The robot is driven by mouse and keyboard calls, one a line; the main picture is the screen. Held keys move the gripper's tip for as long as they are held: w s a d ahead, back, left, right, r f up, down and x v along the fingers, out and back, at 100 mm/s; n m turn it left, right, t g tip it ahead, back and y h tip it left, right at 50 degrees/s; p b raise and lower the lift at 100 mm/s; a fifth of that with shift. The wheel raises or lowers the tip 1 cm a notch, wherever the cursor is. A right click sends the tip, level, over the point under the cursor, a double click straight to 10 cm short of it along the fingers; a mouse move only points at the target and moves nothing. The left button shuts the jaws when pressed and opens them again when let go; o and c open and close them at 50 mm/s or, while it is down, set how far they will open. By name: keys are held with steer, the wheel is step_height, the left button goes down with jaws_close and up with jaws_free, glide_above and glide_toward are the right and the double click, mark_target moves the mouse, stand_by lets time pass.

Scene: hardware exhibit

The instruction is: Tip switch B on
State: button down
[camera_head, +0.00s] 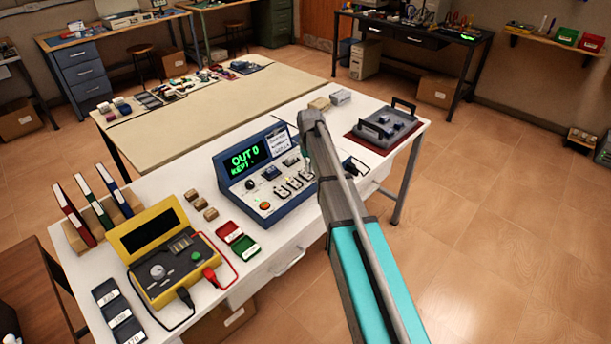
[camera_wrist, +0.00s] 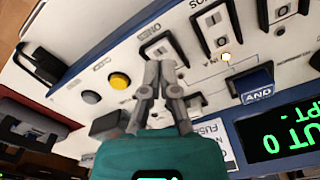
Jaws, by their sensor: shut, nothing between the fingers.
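The blue-framed console (camera_head: 267,174) stands on the white bench, with green display text reading "OUT 0" above "KEPT -". A row of switches (camera_head: 293,184) runs along its front face. In the wrist view a middle switch (camera_wrist: 215,28) and a switch at the end of the row (camera_wrist: 165,48) show in dark guards; I cannot read which letter belongs to which, so I cannot single out switch B. My gripper (camera_wrist: 160,75) is shut and empty, its tips over the panel close to the end switch; contact cannot be told. In the head view my arm mostly hides it.
The wrist view also shows a yellow button (camera_wrist: 120,80), a lit lamp (camera_wrist: 226,57) and a blue "AND" block (camera_wrist: 254,85). A yellow meter (camera_head: 171,251) with leads stands left of the console. A grey tray (camera_head: 387,127) with handles sits to the right.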

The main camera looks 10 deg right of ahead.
mark_target(309, 176)
steer(key=shift+f+b, duration=1.35)
stand_by(1.2)
steer(key=shift+r, duration=0.15)
steer(key=shift+r+p, duration=3.4)
steer(key=shift+p, duration=0.15)
steer(key=s+m, duration=0.1)
steer(key=s, duration=2.8)
steer(key=shift+a, duration=0.25)
